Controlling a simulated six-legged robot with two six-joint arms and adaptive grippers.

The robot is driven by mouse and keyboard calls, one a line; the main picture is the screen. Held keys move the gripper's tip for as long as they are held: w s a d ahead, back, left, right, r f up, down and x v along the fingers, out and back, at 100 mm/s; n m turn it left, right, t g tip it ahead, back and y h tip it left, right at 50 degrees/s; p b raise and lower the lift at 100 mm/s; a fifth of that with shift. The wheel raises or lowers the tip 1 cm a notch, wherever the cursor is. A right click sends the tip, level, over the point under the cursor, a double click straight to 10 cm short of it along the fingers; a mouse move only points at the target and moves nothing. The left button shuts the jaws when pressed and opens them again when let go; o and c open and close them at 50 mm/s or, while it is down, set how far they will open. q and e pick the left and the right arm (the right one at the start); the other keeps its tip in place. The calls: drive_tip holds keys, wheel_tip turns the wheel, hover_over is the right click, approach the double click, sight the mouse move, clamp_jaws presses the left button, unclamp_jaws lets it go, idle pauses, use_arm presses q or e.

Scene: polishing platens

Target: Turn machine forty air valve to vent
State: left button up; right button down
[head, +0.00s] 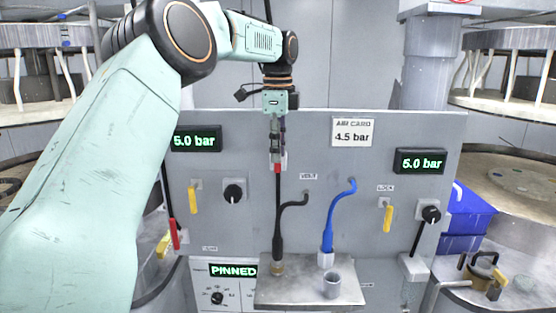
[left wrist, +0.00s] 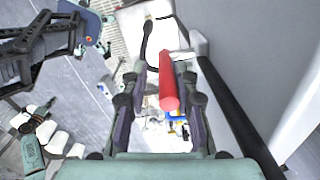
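My left gripper (head: 277,152) points down in front of the grey control panel (head: 318,145), near its top middle. In the head view a small red part (head: 278,168) shows at its fingertips, above a black upright hose or rod (head: 278,215). In the left wrist view a red cylindrical handle (left wrist: 169,88) lies between the fingers of my left gripper (left wrist: 165,75). The fingers stand apart, with a gap visible beside the handle. Which lever is the air valve of machine forty I cannot tell. My right gripper is not in view.
The panel carries yellow levers (head: 194,199) (head: 387,217), black knobs (head: 234,192) and two "5.0 bar" displays (head: 196,138) (head: 420,161). A red-ended lever (head: 174,234) hangs at left. A blue hose (head: 329,225) rises from a metal shelf (head: 300,292). A blue bin (head: 470,215) stands right.

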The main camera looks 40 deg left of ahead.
use_arm(q)
drive_tip(key=f, duration=0.2)
drive_tip(key=w+a+f, duration=0.1)
drive_tip(key=shift+f, duration=0.35)
drive_tip(key=shift+s+d+r, duration=0.3)
drive_tip(key=shift+s, duration=0.1)
drive_tip(key=shift+c, duration=0.2)
drive_tip(key=shift+d, duration=0.1)
drive_tip(key=shift+c, duration=0.6)
drive_tip(key=shift+w+a+f, duration=0.15)
drive_tip(key=shift+w+a, duration=0.05)
drive_tip(key=c, duration=0.3)
clamp_jaws()
drive_tip(key=shift+s, duration=0.1)
